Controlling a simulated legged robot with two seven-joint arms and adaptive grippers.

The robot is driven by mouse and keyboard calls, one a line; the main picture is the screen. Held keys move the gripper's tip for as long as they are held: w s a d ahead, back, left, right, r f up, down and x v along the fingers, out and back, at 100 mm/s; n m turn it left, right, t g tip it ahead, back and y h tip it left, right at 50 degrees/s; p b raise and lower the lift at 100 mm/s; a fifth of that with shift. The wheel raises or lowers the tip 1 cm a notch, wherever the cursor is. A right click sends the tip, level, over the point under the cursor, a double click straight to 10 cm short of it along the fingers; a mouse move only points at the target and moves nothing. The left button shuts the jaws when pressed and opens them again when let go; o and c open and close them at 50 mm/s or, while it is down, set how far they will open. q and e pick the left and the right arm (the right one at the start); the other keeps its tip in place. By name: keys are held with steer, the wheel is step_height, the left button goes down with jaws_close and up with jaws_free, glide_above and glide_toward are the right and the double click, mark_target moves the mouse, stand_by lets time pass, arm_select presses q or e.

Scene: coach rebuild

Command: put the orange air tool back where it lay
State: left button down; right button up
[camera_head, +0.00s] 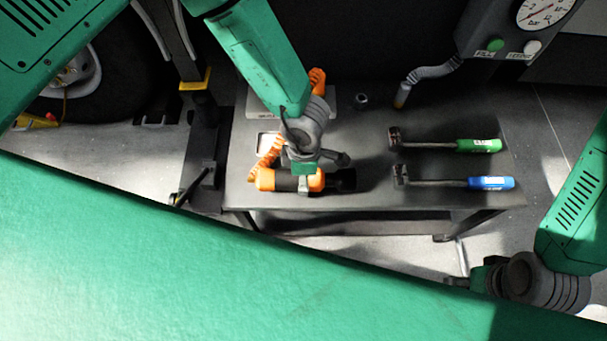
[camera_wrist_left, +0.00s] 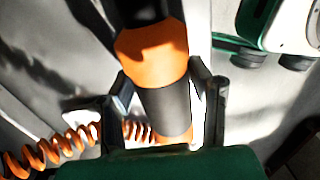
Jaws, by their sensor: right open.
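The orange air tool (camera_head: 266,180) has a dark grey middle band and a black end pointing right in the head view. It is at the front left of the dark bench (camera_head: 440,225), over or on its top; its height is hard to tell. An orange coiled hose (camera_head: 270,152) runs from it. My left gripper (camera_head: 305,182) is over the tool from above. In the left wrist view its two fingers sit against both sides of the grey band (camera_wrist_left: 163,108), shut on it. My right gripper (camera_head: 470,279) is open and empty at the lower right, away from the bench.
A green-handled hammer (camera_head: 478,146) and a blue-handled hammer (camera_head: 490,183) lie on the right of the bench. A small dark round piece (camera_head: 361,101) is at the back. A gauge box (camera_head: 515,35) with a grey hose (camera_head: 432,72) hangs over the back right.

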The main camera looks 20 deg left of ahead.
arm_select(q)
steer(key=c, duration=0.7)
jaws_free()
